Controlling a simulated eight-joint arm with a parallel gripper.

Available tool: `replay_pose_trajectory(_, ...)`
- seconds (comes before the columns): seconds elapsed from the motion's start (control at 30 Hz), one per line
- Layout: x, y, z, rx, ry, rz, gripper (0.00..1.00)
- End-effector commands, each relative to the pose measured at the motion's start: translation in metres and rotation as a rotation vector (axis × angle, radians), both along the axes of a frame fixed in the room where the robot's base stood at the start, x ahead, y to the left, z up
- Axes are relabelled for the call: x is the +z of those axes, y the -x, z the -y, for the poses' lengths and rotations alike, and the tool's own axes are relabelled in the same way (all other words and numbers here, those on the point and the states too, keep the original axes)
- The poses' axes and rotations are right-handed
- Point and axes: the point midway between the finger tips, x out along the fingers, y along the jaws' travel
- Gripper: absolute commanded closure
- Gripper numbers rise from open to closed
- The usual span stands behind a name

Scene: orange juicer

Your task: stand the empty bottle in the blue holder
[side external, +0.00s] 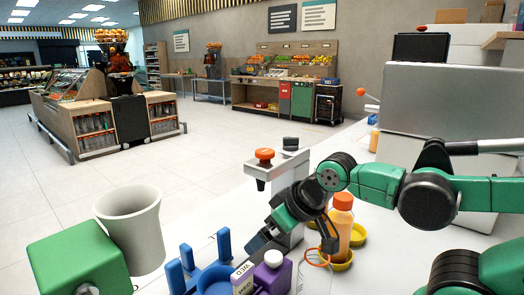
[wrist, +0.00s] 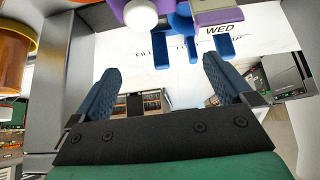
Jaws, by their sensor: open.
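The blue holder (side external: 214,278) stands at the front edge of the side external view, with upright posts. It also shows at the top of the wrist view (wrist: 187,28). My gripper (side external: 260,242) is above the white counter, behind and right of the holder in the side view. In the wrist view its two blue ridged fingers (wrist: 160,66) are apart with nothing between them. A clear, pale outline (side external: 309,273) at the lower edge may be the empty bottle; I cannot tell. No empty bottle is clear in the wrist view.
A purple item with a white cap (side external: 272,260) and a "WED" label stands right beside the holder. A grey tap-like stand with an orange knob (side external: 264,155) rises behind my gripper. A white cup (side external: 130,225) is at left.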

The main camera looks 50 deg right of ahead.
Motion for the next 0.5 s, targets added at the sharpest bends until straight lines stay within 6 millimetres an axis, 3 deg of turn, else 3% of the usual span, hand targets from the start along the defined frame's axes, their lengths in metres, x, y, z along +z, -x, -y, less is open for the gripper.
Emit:
replay_pose_trajectory(0.37,0.0,0.0,0.0,0.006,0.004,-0.002,0.0)
replay_pose_trajectory(0.5,-0.001,0.012,0.005,0.121,0.087,-0.119,0.0)
